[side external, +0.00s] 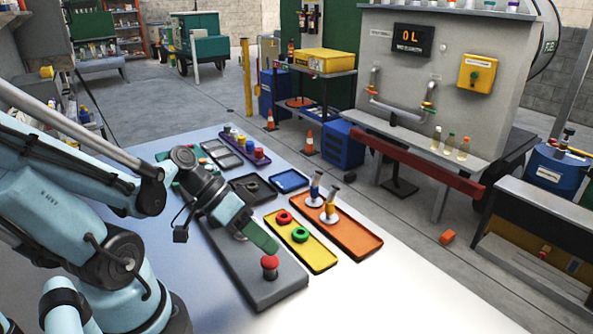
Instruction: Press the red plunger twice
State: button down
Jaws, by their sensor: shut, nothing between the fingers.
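The red plunger (270,264) is a red knob on a short dark stem. It stands upright near the front end of a long dark grey tray (281,292) on the table. My gripper (273,247) comes down from the left with its green fingers shut and empty. In the picture the fingertips are just above and behind the red knob. I cannot tell from this view whether they touch it. Part of the grey tray is hidden behind my wrist.
Right of the grey tray, a yellow tray (319,262) holds a red ring (284,217) and a green ring (300,235). An orange tray (353,240) holds two upright fittings. A small blue tray (289,180) lies behind. The table's front right (390,295) is clear.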

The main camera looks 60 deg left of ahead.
aim_at(265, 257)
jog(key=shift+f, duration=0.35)
jog(key=shift+r, duration=0.2)
jog(key=shift+r, duration=0.25)
dwell(0.4)
jog(key=shift+r, duration=2.5)
